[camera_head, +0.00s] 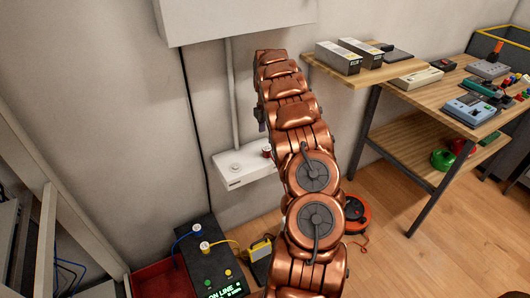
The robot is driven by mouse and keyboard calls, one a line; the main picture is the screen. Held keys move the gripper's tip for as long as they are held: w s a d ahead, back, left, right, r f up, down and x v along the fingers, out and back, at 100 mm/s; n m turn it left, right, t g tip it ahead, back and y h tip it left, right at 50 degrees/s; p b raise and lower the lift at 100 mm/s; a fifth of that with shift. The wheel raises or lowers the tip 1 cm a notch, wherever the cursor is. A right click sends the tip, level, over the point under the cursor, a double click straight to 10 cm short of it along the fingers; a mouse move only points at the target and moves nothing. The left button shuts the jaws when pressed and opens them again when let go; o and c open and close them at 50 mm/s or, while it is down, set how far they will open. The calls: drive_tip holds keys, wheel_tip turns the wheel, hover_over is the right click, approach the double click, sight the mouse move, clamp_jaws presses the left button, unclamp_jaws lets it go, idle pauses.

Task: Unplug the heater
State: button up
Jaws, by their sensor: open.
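No thing in view can be surely told as the heater. A white outlet box (244,167) is fixed low on the wall; a red-topped plug (266,151) sits at its right end, partly behind my arm. A black unit (215,265) with a lit "ON LINE" display stands on the floor, with a blue-corded plug (197,230) and a yellow-corded plug (205,246) on top. A round orange-red device (357,214) lies on the floor right of my arm. My copper arm rises through the middle; my gripper does not clearly show, probably hidden behind it.
A white wall box (235,18) hangs above, with a conduit and black cord running down. A wooden workbench (429,96) with instruments stands right. A yellow-and-black block (260,250) and a red tray (158,280) are near the black unit. A rack frame fills the left.

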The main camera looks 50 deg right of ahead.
sight(267, 148)
drive_tip(key=shift+f, duration=0.2)
idle(0.3)
drive_tip(key=shift+f+b, duration=0.75)
drive_tip(key=shift+f, duration=3.6)
clamp_jaws()
drive_tip(key=shift+r, duration=0.2)
drive_tip(key=shift+r+p, duration=0.8)
drive_tip(key=shift+r, duration=2.05)
